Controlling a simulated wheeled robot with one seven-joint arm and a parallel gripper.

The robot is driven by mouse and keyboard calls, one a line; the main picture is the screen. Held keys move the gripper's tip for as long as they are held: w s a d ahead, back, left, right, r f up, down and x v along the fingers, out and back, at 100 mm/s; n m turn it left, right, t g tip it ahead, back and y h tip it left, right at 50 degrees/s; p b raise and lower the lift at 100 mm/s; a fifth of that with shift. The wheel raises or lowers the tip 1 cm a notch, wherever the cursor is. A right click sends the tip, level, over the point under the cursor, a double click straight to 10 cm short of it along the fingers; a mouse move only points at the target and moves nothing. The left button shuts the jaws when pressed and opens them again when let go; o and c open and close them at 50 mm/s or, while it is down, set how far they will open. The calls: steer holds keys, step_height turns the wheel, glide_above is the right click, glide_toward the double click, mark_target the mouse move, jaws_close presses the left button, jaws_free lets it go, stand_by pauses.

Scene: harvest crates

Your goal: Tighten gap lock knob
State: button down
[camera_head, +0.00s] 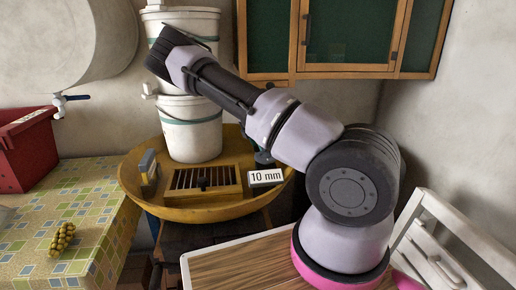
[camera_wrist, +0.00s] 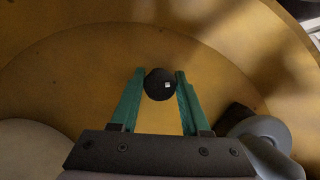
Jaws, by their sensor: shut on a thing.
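A round black knob (camera_wrist: 158,88) with a small pale square mark shows in the wrist view, against the yellow bowl. My gripper (camera_wrist: 160,82), with two green fingers, is shut on the knob, one finger at each side near the tips. In the head view the slatted wooden frame (camera_head: 184,197) lies in the wide yellow bowl (camera_head: 222,212), with a small black piece (camera_head: 203,183) on its middle. A white "10 mm" sign (camera_head: 265,178) stands at its right. My fingers are not clear in the head view.
Stacked white buckets (camera_head: 191,140) stand at the back of the bowl. A grey-and-yellow box (camera_head: 148,172) is at its left. A red crate (camera_head: 27,150) and a yellow-green cluster (camera_head: 62,238) rest on the tiled table (camera_head: 75,195). A green-paned cabinet (camera_head: 345,75) hangs above.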

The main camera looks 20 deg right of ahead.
steer(key=shift+m+g, duration=0.3)
steer(key=shift+m, duration=0.2)
steer(key=shift+c, duration=1.9)
jaws_free()
steer(key=shift+a, duration=0.1)
